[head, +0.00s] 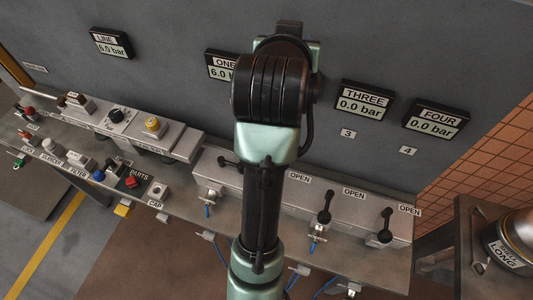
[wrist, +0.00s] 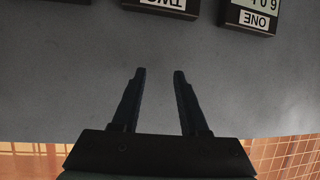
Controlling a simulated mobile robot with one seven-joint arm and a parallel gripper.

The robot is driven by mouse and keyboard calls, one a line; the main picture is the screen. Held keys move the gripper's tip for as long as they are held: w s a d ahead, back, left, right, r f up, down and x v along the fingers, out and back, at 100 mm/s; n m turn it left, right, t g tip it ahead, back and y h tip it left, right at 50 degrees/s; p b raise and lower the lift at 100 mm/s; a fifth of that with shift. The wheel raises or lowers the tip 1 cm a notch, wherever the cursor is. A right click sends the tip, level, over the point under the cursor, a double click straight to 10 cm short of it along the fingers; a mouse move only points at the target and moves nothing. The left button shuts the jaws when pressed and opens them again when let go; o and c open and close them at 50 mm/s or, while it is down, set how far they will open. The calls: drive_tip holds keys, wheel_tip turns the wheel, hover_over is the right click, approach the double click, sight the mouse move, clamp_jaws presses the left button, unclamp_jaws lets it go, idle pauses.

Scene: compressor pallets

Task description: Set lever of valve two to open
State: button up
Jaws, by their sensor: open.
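My gripper (wrist: 159,72) is open and empty in the wrist view, its two dark fingers apart before a bare grey wall. The fingers cannot be made out in the head view, where my arm stands across the middle. The valve two lever is hidden behind my arm; an OPEN label (head: 300,177) shows just right of the arm on the pale valve housing (head: 272,212). The display TWO (wrist: 165,5) shows upside down and cut off at the top of the wrist view.
A black lever (head: 228,160) lies sideways left of my arm. The levers under THREE (head: 325,205) and FOUR (head: 386,224) point up. Displays THREE (head: 365,101) and FOUR (head: 435,120) read 0.0 bar. A control bench (head: 130,125) stands left, a canister (head: 510,242) right.

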drive_tip(key=s+a+f+m+g, duration=0.1)
drive_tip(key=s+a+f+g, duration=0.15)
drive_tip(key=f+g, duration=0.35)
drive_tip(key=s+a+f+g, duration=0.2)
drive_tip(key=s+f+g, duration=0.15)
drive_tip(key=f, duration=0.35)
drive_tip(key=s+a+f+m+g, duration=0.1)
drive_tip(key=s+a+f+g, duration=0.1)
drive_tip(key=s+f+g, duration=0.4)
drive_tip(key=shift+t, duration=0.85)
drive_tip(key=f+b, duration=0.1)
drive_tip(key=f, duration=0.3)
drive_tip(key=w+d+f, duration=0.1)
drive_tip(key=f, duration=0.3)
drive_tip(key=d+f+b, duration=0.1)
drive_tip(key=f, duration=0.3)
drive_tip(key=shift+w+d+f+b, duration=0.2)
drive_tip(key=shift+w+f+b, duration=0.05)
drive_tip(key=shift+b, duration=0.1)
drive_tip(key=shift+c, duration=0.2)
clamp_jaws()
drive_tip(key=shift+s+f, duration=0.15)
